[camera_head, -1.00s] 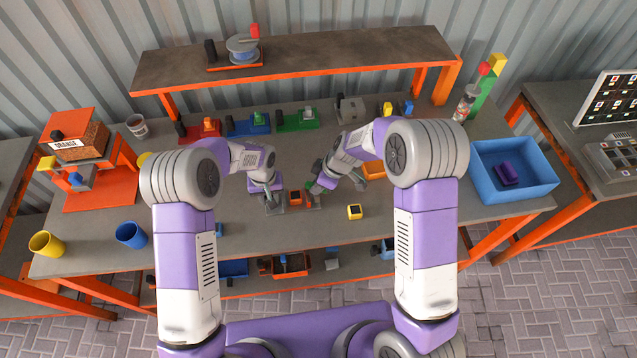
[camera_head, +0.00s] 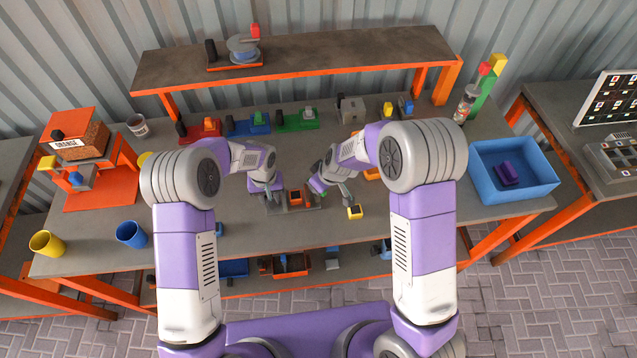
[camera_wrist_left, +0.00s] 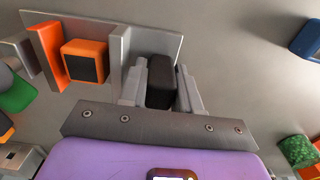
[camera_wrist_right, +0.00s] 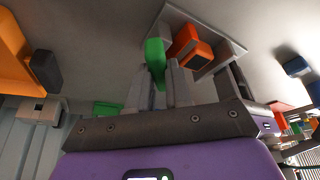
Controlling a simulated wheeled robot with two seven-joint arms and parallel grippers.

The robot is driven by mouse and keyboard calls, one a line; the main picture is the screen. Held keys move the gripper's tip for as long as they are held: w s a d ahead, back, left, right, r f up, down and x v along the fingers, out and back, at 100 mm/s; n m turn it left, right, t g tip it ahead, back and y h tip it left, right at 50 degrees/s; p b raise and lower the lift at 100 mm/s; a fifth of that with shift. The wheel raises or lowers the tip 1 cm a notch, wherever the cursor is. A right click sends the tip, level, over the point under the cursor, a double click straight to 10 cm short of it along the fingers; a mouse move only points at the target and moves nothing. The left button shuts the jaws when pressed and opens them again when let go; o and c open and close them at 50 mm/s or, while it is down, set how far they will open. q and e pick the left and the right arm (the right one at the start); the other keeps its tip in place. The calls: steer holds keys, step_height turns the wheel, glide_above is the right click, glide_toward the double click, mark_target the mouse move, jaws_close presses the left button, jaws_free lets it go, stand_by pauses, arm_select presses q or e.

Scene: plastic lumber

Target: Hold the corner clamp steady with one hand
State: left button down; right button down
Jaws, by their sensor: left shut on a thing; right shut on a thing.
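The corner clamp is a grey plate with upright walls (camera_wrist_left: 118,55), lying on the table. An orange block with a dark face (camera_head: 295,197) stands on it; this block also shows in both wrist views (camera_wrist_left: 85,62) (camera_wrist_right: 190,47). My left gripper (camera_head: 268,188) is at the clamp's left end. In the left wrist view its fingers (camera_wrist_left: 160,88) are shut on a black block-shaped handle (camera_wrist_left: 160,75) beside a wall. My right gripper (camera_head: 332,188) is at the right end. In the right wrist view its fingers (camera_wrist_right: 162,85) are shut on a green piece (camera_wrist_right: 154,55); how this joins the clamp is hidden.
A yellow block (camera_head: 355,212) lies just right of the clamp. Red (camera_head: 200,130), blue (camera_head: 248,123) and green (camera_head: 297,120) tools stand behind. A blue bin (camera_head: 545,185) is at right; a blue cup (camera_head: 131,234) and yellow cup (camera_head: 46,243) are at left.

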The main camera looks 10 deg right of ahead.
steer(key=m, duration=0.1)
steer(key=m+h, duration=0.1)
steer(key=m, duration=0.2)
steer(key=shift+s+a+f+m+t+h, duration=0.15)
steer(key=shift+s+f+m+t+h, duration=0.05)
steer(key=shift+s+m+t+h, duration=0.1)
steer(key=m+h, duration=0.1)
steer(key=m, duration=0.1)
steer(key=shift+m, duration=0.4)
steer(key=m+h, duration=0.1)
steer(key=m, duration=0.3)
steer(key=shift+a+h, duration=0.1)
steer(key=shift+h, duration=0.3)
steer(key=shift+m+h, duration=0.4)
steer(key=shift+m, duration=1)
steer(key=shift+a+f, duration=0.1)
steer(key=c, duration=1)
jaws_free()
steer(key=shift+c, duration=0.2)
steer(key=shift+w, duration=0.15)
steer(key=shift+r, duration=0.25)
